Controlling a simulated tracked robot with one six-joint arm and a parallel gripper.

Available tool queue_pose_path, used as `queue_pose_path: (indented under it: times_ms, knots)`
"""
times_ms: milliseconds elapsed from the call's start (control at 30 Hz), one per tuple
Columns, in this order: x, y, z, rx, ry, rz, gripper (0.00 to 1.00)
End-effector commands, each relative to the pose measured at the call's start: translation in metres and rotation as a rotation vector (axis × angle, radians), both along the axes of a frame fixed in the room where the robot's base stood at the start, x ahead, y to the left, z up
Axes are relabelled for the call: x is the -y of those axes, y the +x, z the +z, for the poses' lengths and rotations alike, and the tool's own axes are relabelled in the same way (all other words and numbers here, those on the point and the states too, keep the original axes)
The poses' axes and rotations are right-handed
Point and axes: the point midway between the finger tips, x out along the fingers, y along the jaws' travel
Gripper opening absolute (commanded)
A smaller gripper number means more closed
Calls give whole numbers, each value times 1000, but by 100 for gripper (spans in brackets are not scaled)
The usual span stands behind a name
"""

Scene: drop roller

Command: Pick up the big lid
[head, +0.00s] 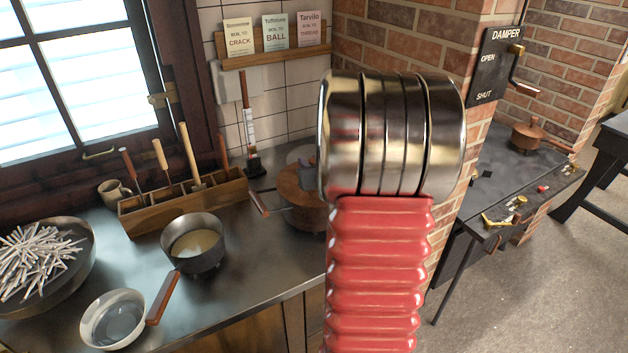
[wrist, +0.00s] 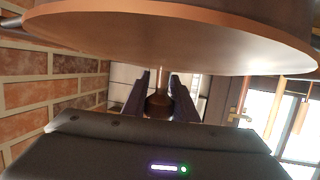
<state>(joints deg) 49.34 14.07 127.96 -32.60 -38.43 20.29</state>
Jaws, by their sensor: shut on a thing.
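The big lid (wrist: 160,50) is a broad copper-coloured disc across the top of the wrist view, which looks upside down. Its brown knob (wrist: 158,106) sits between the two dark fingers of my gripper (wrist: 158,95), which is shut on it. In the head view the lid (head: 290,184) shows partly at a copper pot (head: 302,218) on the counter, left of my red and chrome arm. My arm hides the gripper and the pot's right side there. I cannot tell whether the lid touches the pot's rim.
Left of the pot stand a saucepan (head: 194,243), a white bowl (head: 112,320), a wooden tool box (head: 150,216) and a wide bowl of white sticks (head: 45,262). A brick pillar (head: 405,45) rises behind my arm. A small lidded copper pot (head: 528,137) stands right.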

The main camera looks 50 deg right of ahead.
Motion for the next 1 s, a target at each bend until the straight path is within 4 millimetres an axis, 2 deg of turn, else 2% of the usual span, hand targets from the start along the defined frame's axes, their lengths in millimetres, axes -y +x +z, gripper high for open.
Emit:
queue_pose_path:
  times_ms: [200, 367, 800, 1000]
  knots:
    - [0, 0, 2, 1, -2, 0, 0]
    - [0, 0, 13, 2, -2, 0, 0]
    - [0, 0, 84, 4, -5, 1, 0]
    - [0, 0, 100, 2, -2, 0, 0]
